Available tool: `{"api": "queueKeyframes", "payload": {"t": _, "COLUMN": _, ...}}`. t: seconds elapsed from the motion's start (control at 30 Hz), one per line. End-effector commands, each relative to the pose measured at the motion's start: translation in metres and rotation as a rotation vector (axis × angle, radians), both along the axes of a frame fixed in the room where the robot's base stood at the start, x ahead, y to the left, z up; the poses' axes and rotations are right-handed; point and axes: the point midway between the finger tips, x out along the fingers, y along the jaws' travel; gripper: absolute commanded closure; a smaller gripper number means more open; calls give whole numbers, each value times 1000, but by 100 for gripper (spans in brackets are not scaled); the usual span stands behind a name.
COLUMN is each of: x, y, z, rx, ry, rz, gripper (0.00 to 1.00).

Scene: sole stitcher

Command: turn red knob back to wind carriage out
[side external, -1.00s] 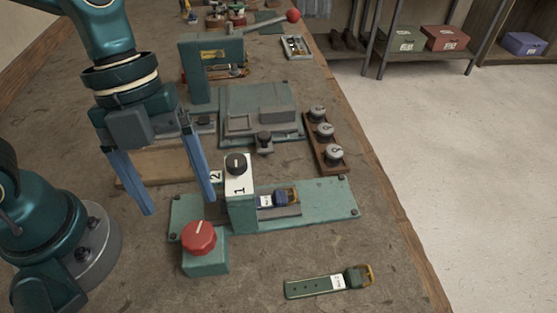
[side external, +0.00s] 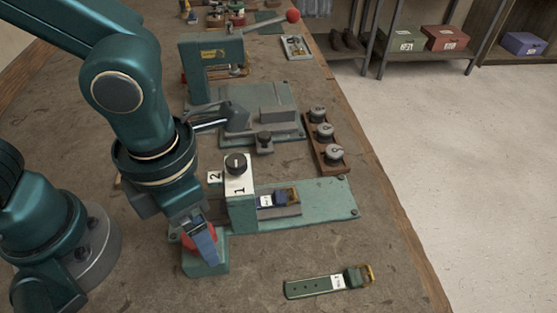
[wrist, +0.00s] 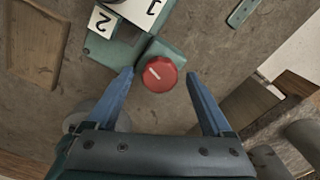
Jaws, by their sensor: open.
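The red knob (wrist: 159,74) has a white pointer line and sits on a teal block. In the wrist view it lies between my open fingers, a little beyond the tips, with space on both sides. In the side view the red knob (side external: 190,241) is mostly hidden behind my gripper (side external: 212,262), which is over it. My gripper (wrist: 159,73) is open and empty. The carriage (side external: 279,203) is on the teal stitcher base, holding a dark blue strap with a white label. It is beside the upright post with a black knob (side external: 237,164) and labels 1 and 2.
A green strap with a buckle (side external: 328,283) lies on the bench at the front right. A wooden rack with several grey knobs (side external: 325,141) stands behind the base. A teal press (side external: 212,67) with a red-balled lever is further back.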

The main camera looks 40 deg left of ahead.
Motion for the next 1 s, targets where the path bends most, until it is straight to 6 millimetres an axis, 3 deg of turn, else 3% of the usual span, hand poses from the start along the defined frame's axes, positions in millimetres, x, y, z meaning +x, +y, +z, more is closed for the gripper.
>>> {"api": "queueKeyframes", "payload": {"t": 0.33, "x": 0, "y": 0, "z": -6, "rx": 0, "ry": -1, "rz": 1, "gripper": 15}}
{"api": "queueKeyframes", "payload": {"t": 0.37, "x": 0, "y": 0, "z": -6, "rx": 0, "ry": -1, "rz": 1, "gripper": 23}}
{"api": "queueKeyframes", "payload": {"t": 0.57, "x": 0, "y": 0, "z": -5, "rx": 0, "ry": 0, "rz": 1, "gripper": 99}}
{"api": "queueKeyframes", "payload": {"t": 1.0, "x": 0, "y": 0, "z": -5, "rx": 0, "ry": 1, "rz": 95, "gripper": 100}}
